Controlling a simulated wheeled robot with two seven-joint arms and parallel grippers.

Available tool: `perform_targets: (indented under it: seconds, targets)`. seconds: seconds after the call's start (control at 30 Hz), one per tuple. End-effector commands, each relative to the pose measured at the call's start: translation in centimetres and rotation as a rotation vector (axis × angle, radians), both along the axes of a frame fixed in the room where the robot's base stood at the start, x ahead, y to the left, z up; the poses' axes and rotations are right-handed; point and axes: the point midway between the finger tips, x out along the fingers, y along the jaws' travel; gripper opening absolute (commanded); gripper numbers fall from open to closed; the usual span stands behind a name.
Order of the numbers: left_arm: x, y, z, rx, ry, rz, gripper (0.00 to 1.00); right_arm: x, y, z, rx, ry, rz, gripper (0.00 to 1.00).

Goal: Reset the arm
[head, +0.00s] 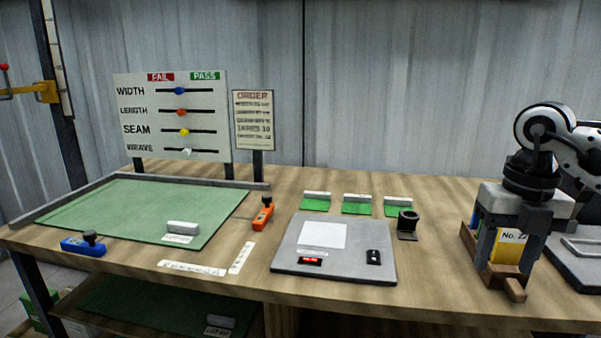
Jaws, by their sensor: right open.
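My right gripper (507,258) reaches in from the right and points down at the right end of the workbench. Its jaws are open, one finger on each side of a yellow item (509,247) marked "No. 22". The item stands in a small brown wooden holder (513,289). Whether the fingers touch the item cannot be told. The gripper body hides the top of the item. My left gripper is not in view.
A grey scale-like plate (285,264) lies mid-bench, with a black stand (407,224) behind it. A green mat (120,215), blue tool (84,244) and orange tool (263,213) are at left. A grey slab (580,247) sits right of the gripper. Upright boards (172,115) stand behind.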

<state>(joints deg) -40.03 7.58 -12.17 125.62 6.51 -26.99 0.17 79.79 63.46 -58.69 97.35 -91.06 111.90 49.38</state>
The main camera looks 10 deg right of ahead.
Motion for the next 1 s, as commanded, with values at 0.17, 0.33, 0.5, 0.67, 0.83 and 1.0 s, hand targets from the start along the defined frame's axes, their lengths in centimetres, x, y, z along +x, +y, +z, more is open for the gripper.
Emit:
perform_targets:
  seconds: [0.17, 0.33, 0.5, 0.67, 0.83, 1.0]
  targets:
    - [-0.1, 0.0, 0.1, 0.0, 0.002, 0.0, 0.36, 0.4, 4.1, -2.2, 0.124, 0.009, 0.108, 0.52]
    - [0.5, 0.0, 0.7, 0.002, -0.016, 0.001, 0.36, 0.2, 8.7, -4.2, 0.279, 0.013, 0.207, 0.52]
    - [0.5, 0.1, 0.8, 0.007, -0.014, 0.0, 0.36, -0.7, 14.9, -6.1, 0.511, 0.022, 0.308, 0.52]
    - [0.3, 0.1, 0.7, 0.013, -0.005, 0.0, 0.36, -3.4, 23.9, -6.9, 0.923, 0.034, 0.365, 0.52]
    - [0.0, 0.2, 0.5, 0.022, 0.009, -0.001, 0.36, -5.6, 31.9, -3.8, 1.524, 0.01, 0.167, 0.52]
    - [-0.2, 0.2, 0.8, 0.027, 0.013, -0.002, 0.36, -3.6, 32.4, -2.3, 1.948, -0.042, -0.373, 0.52]
